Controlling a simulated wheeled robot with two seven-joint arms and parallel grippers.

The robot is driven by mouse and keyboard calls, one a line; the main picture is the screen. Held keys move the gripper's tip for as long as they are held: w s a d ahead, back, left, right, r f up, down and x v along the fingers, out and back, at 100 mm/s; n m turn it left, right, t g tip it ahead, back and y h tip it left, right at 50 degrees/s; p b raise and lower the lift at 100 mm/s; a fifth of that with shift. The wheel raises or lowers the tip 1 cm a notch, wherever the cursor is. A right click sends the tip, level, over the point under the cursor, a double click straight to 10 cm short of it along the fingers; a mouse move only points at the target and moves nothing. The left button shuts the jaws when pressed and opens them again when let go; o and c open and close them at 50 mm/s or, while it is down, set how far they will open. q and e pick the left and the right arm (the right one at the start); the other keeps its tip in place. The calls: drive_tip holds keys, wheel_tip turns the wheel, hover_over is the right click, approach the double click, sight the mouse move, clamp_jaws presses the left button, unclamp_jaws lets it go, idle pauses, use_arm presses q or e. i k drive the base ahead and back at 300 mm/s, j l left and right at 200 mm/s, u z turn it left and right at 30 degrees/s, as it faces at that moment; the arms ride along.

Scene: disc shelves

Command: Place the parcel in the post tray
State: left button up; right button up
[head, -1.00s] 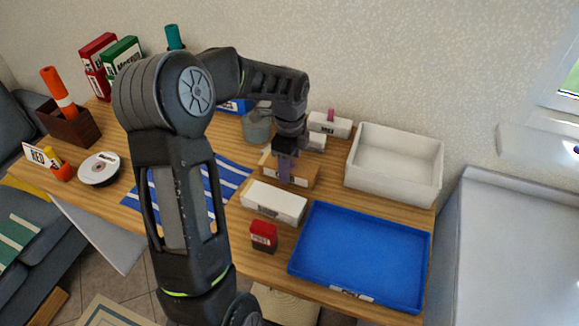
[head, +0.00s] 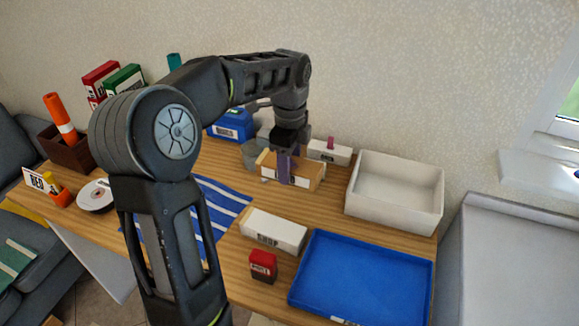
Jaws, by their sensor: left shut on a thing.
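The brown parcel (head: 308,178) with a white label is on the wooden table, behind the white box with dark lettering. My left gripper (head: 285,178) points down and is shut on the parcel, its fingers hiding part of it. I cannot tell whether the parcel is lifted off the table. A blue tray (head: 362,262) lies empty at the front right, with a white label on its front edge that is partly cut off. A deep white tray (head: 395,190) stands empty at the back right. I cannot read which of them is the post tray. My right gripper is not in view.
Behind are a grey pot (head: 254,154), a white box with a pink top (head: 329,151) and a blue box (head: 230,124).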

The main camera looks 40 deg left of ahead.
sight(349, 280)
drive_tip(key=k+l, duration=0.15)
drive_tip(key=l, duration=0.25)
drive_tip(key=k+l, duration=0.1)
drive_tip(key=l, duration=0.3)
drive_tip(key=k+l, duration=0.15)
drive_tip(key=l, duration=0.25)
drive_tip(key=j+z, duration=0.05)
